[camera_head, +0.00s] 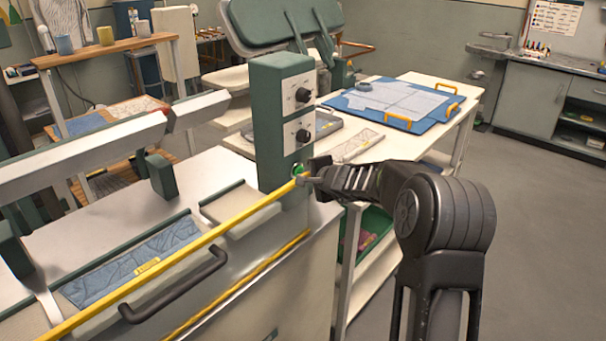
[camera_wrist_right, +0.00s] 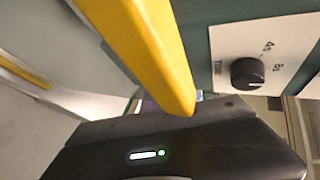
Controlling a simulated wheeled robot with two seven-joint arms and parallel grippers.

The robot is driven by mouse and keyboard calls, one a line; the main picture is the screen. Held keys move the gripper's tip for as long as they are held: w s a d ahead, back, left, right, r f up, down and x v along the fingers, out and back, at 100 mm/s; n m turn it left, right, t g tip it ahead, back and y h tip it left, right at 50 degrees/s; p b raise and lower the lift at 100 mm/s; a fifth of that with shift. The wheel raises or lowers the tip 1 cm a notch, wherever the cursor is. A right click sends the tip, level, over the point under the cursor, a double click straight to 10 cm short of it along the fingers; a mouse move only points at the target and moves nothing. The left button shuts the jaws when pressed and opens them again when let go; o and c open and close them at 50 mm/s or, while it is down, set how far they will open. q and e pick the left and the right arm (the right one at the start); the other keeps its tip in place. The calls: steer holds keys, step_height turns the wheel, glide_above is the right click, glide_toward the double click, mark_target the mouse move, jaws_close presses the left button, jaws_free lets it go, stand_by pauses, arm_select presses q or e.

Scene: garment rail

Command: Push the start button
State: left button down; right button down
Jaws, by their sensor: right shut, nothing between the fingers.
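The green start button (camera_head: 298,169) is low on the front of the dark green control box (camera_head: 263,125). It is partly covered by my right gripper (camera_head: 303,179) in the head view. The right gripper is shut and empty, with its tips right at the button. I cannot tell whether they touch it. In the wrist view the button is hidden; the gripper's dark body (camera_wrist_right: 180,148) fills the bottom, and a control knob (camera_wrist_right: 247,73) shows on the box's white panel. My left gripper is not in view.
A long yellow bar (camera_head: 190,247) runs across the press front and ends beside the right gripper; it also crosses the wrist view (camera_wrist_right: 145,45). The press bed holds blue cloth (camera_head: 130,262). A table with a blue board (camera_head: 428,122) stands behind. Open floor lies right.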

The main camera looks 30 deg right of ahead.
steer(key=shift+a, duration=0.1)
stand_by(0.3)
steer(key=shift+s+d+b, duration=0.3)
steer(key=shift+s+b, duration=0.15)
steer(key=shift+s, duration=0.55)
steer(key=shift+s+d+b, duration=0.25)
steer(key=shift+s, duration=0.5)
steer(key=shift+s+d+b, duration=0.25)
steer(key=shift+s, duration=0.55)
steer(key=shift+s+d+b, duration=0.25)
steer(key=shift+s, duration=0.5)
steer(key=shift+f, duration=0.1)
